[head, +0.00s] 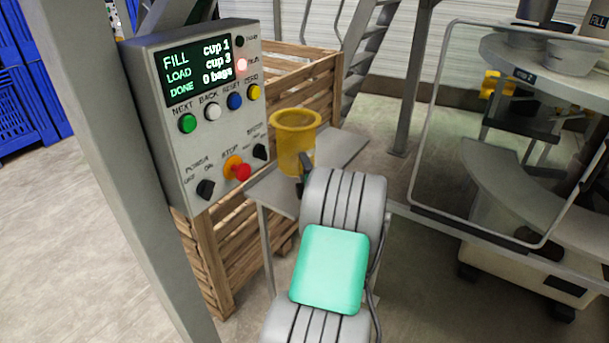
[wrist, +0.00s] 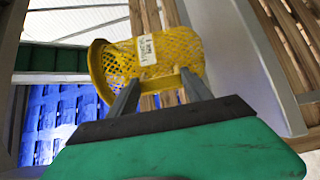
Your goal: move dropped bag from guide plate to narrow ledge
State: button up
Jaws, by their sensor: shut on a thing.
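The bag is a yellow net bag (head: 293,140) with a round open rim, upright in the head view. Whether it touches the grey plate behind it cannot be told. In the wrist view the bag (wrist: 185,52) lies across the fingertips, with a white label on its mesh. My gripper (head: 304,168) is shut on the bag's lower part; its fingers also show in the wrist view (wrist: 161,76). A narrow grey plate (head: 341,146) runs behind the bag and my arm. I cannot tell whether it is the guide plate or the ledge. My arm hides part of it.
A control panel (head: 205,110) stands close left of the bag. A slatted wooden crate (head: 290,75) stands behind. A wire-framed machine with a round table (head: 550,75) is at right. Blue crates (head: 25,95) are far left. Open floor lies at lower left.

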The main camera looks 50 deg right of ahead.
notch_tip(320, 180, down, 3)
jog(key=shift+d, duration=0.1)
jog(key=shift+f, duration=0.1)
jog(key=shift+f, duration=0.15)
jog(key=o, duration=1.3)
